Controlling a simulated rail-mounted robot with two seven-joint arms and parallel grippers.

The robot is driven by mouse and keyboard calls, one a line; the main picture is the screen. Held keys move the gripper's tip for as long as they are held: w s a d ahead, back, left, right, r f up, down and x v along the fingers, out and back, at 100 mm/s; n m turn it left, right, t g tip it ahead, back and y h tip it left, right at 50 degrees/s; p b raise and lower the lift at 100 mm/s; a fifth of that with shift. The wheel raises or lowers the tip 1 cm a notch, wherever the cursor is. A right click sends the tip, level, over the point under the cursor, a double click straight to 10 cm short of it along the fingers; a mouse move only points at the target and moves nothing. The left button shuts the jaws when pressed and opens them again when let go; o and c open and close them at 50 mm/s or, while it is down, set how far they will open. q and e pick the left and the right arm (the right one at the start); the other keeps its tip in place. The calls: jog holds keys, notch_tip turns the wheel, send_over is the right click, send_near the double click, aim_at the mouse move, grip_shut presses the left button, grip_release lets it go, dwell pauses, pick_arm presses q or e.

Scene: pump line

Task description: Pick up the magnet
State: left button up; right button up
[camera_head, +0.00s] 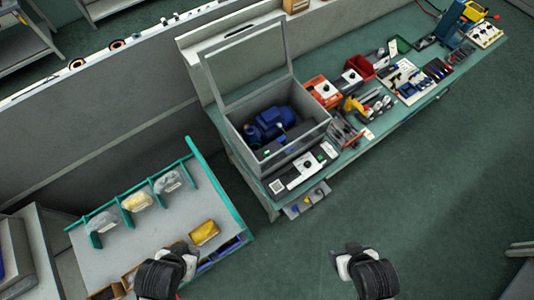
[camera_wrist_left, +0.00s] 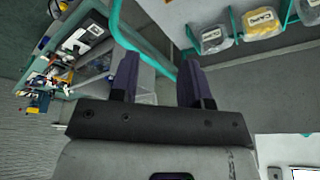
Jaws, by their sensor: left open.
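I cannot pick out the magnet for certain in either view; the small things on the workbench are too small to tell. My left gripper (camera_head: 183,257) is at the bottom left of the head view, by the front edge of the grey rack table (camera_head: 165,227). In the left wrist view the left gripper (camera_wrist_left: 158,72) has its two dark fingers apart with nothing between them. My right gripper (camera_head: 347,262) is at the bottom middle of the head view, over bare floor; its fingers are not clear.
A green workbench (camera_head: 405,118) carries an open-lidded case (camera_head: 303,132) with a blue pump (camera_head: 268,124), a red bin (camera_head: 360,68) and several tools. The rack table holds bags and a yellow-filled box (camera_head: 204,233). The green floor (camera_head: 440,200) at right is clear.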

pick_arm(q)
jog(key=shift+d, duration=0.15)
jog(key=o, duration=0.3)
jog(key=shift+o, duration=0.3)
